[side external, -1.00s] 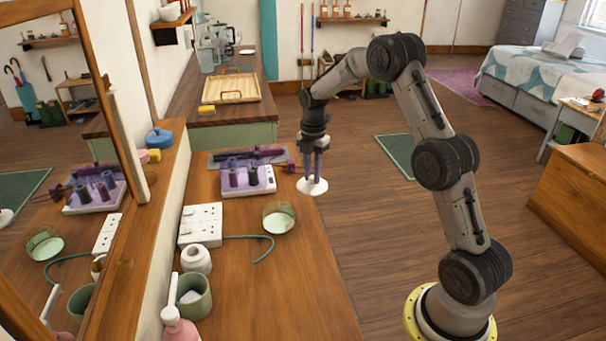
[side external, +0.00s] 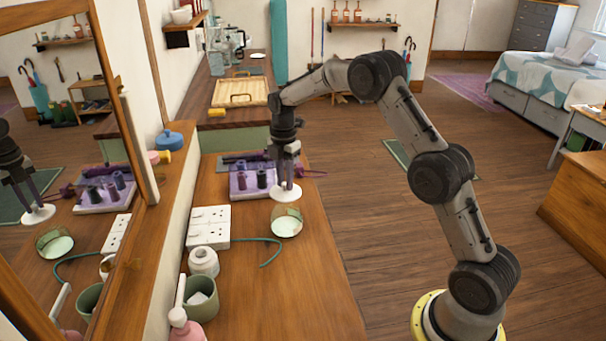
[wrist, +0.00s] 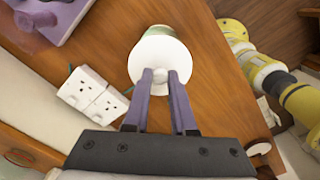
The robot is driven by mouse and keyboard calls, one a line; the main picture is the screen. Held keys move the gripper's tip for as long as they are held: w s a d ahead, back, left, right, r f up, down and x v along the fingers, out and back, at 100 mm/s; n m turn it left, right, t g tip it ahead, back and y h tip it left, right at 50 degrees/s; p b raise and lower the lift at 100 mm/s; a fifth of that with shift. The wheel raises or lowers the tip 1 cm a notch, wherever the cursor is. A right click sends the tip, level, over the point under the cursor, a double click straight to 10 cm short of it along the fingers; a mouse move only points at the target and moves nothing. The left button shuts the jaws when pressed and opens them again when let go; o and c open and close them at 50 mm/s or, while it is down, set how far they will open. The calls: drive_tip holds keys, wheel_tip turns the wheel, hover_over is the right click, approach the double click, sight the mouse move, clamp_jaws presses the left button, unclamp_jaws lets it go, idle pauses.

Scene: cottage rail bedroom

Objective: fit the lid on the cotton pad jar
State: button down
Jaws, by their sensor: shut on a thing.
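My gripper (side external: 286,186) points down and is shut on the small knob of a round white lid (side external: 287,195). The open cotton pad jar (side external: 286,222) is greenish and see-through, with white pads inside, and stands on the wooden counter. In the side view the lid is held level, just above and behind the jar's far rim. In the wrist view the fingers (wrist: 160,77) grip the knob. There the lid (wrist: 152,58) hides most of the jar (wrist: 177,42), whose green side shows around the lid's far and right edges. The gap between them is hard to judge.
A white socket block (side external: 208,227) with a teal cable is left of the jar. A white pot (side external: 203,262), green cup (side external: 201,297) and pink bottle (side external: 185,327) are nearer. The counter's right front is clear.

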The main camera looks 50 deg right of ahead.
sight(285, 191)
drive_tip(key=shift+a, duration=0.1)
idle(0.3)
drive_tip(key=shift+f, duration=2.95)
drive_tip(key=shift+f, duration=0.5)
idle(0.3)
drive_tip(key=c, duration=0.7)
unclamp_jaws()
drive_tip(key=shift+o, duration=0.2)
wheel_tip(285, 191, up, 14)
drive_tip(key=shift+f, duration=0.1)
